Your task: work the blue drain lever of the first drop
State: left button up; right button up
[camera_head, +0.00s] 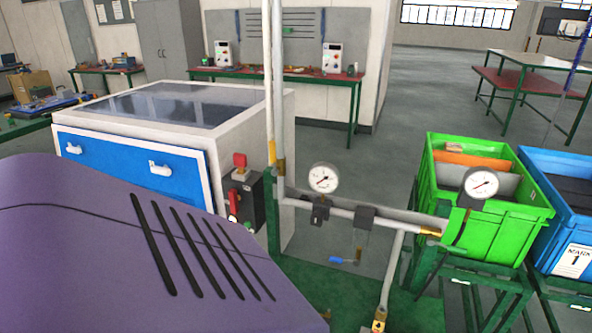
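A small blue lever (344,260) shows below a horizontal grey pipe (345,213), near the middle of the view. It lies roughly level, beside a thin vertical stem (359,243) under the pipe's dark fitting (363,217). A round white gauge (323,178) stands above the pipe at left, and a second gauge (481,184) stands farther right. I cannot tell whether the blue lever is open or closed. Neither of my grippers is in view.
A purple slotted cover (120,250) fills the lower left foreground. Behind it stands a white cabinet (200,115) with red controls (239,160) at its side. Green (490,230) and blue (562,215) crates stand at right. A slanting pipe (392,275) runs down right of the lever.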

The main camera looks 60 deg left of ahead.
aim_at(342, 261)
jog(key=u, duration=1.3)
